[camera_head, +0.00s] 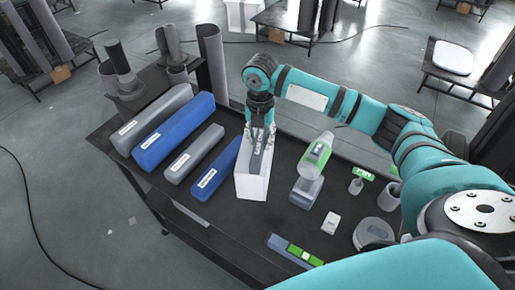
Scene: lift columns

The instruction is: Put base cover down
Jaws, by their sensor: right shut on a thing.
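The base cover (252,186) is a white box-shaped piece with a dark grey labelled strip on top, in the middle of the dark table (232,232). My right gripper (261,136) reaches down from above and is shut on its far upper part. The fingers hide some of that part. The cover is upright; I cannot tell whether its bottom touches the table. My left gripper is not in view.
Left of the cover lie a short blue box (217,170), a grey box (194,153) and a long blue box (173,132). To the right stand a green-and-white cylinder device (316,155) and a small white block (331,222). Grey tubes (212,62) stand at the back left.

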